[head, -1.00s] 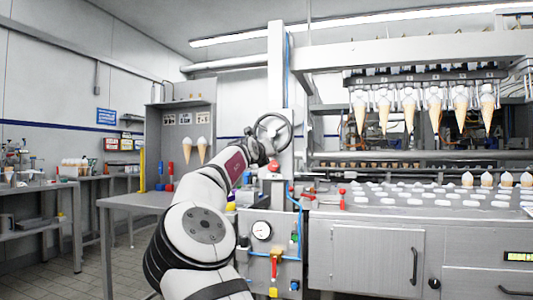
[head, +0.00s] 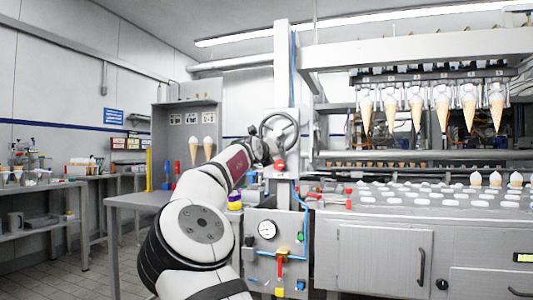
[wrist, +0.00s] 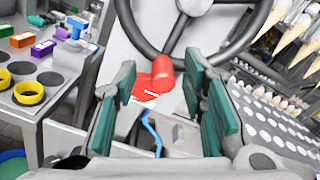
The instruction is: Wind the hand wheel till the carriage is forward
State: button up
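The dark hand wheel (head: 280,133) stands on a grey upright column. In the wrist view its rim and spokes (wrist: 240,42) cross the top. A red knob (wrist: 161,73) shows below the rim, and in the head view a red knob (head: 280,166) is at the wheel's bottom. My gripper (wrist: 165,92) is open, its green-padded fingers on either side of the red knob, with visible gaps. In the head view my wrist hides the gripper at the wheel's lower left. An overhead bar (head: 432,76), perhaps the carriage, holds a row of cones (head: 417,112).
A panel with a gauge (head: 267,230) and red lever is below the wheel. A conveyor bed (head: 420,196) with white round spots lies right. A grey table (head: 140,200) and side benches are left. Yellow rings (wrist: 30,92) sit on a tray at the left in the wrist view.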

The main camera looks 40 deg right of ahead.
jog(key=v, duration=1)
jog(key=shift+s+a, duration=0.2)
jog(key=shift+a, duration=0.05)
